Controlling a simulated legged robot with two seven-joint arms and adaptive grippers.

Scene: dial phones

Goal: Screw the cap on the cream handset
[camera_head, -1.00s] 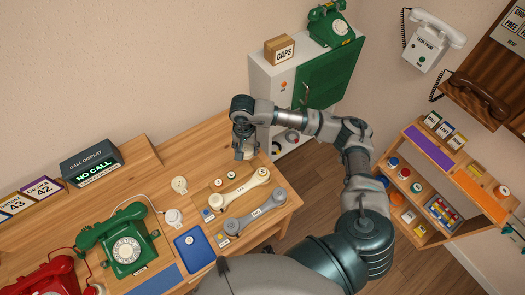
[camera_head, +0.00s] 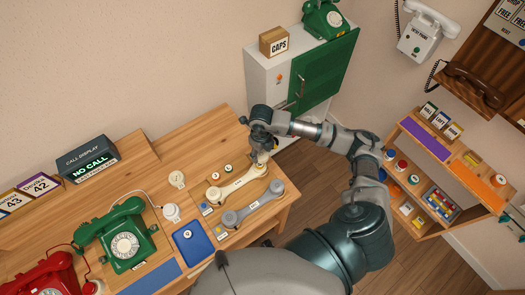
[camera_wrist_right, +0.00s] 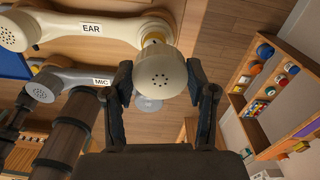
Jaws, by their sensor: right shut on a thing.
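The cream handset (camera_head: 238,184) lies on the wooden desk, beside a grey handset (camera_head: 255,205). In the right wrist view the cream handset (camera_wrist_right: 65,27) bears an EAR label, and its left end has a holed cap. My right gripper (camera_head: 262,157) is over its far right end. The cap is at the handset's right end, in front of a yellowish ring (camera_wrist_right: 152,38). I cannot tell whether the thread has caught. My left gripper is out of view.
A green phone (camera_head: 122,240), a red phone (camera_head: 45,280) and a blue tray (camera_head: 193,245) stand left on the desk (camera_head: 195,130). A cabinet (camera_head: 262,80) with a CAPS box (camera_head: 274,42) stands behind. A shelf unit (camera_head: 440,175) is at the right.

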